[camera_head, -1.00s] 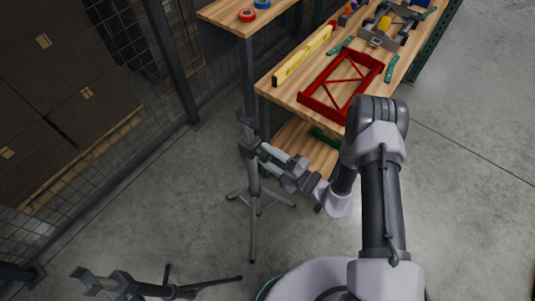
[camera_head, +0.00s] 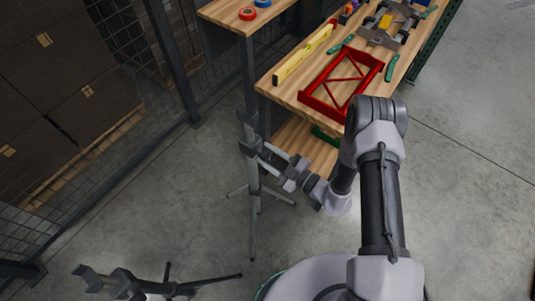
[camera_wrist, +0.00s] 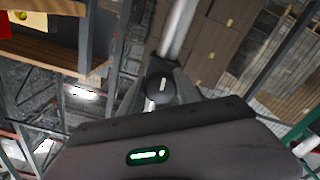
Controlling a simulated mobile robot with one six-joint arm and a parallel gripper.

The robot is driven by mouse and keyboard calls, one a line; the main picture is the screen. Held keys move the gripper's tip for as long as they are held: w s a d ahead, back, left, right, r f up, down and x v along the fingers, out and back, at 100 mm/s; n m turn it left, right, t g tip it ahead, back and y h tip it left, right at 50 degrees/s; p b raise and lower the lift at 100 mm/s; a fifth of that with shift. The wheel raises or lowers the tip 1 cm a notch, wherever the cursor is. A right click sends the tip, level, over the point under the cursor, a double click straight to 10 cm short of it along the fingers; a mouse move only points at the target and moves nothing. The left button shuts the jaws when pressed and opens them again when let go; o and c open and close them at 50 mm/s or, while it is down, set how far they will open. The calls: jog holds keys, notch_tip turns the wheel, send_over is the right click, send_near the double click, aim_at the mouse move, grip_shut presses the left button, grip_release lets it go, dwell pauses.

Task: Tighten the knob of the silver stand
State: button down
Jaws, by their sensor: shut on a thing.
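The silver stand (camera_head: 254,205) is an upright pole on splayed legs, left of my arm in the head view. Its pole also crosses the top of the wrist view (camera_wrist: 181,25). Its knob (camera_wrist: 160,88) is dark and round with a pale mark, and sits between my fingers in the wrist view. My gripper (camera_head: 261,149) reaches in from the right at the stand's dark collar and is shut on the knob. In the head view the fingers and collar largely hide the knob.
A wooden workbench (camera_head: 290,97) with a red frame (camera_head: 308,101) and a yellow level (camera_head: 303,55) stands behind and right. A second, dark stand (camera_head: 122,283) is at the lower left. Mesh fencing and stacked boxes (camera_head: 60,90) are at left. Open floor lies between.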

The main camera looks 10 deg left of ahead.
dwell(0.3)
jog(key=c, duration=0.9)
grip_release()
jog(key=shift+o, duration=0.2)
jog(key=p+v, duration=0.3)
jog(key=v, duration=1.4)
jog(key=shift+s+d, duration=0.2)
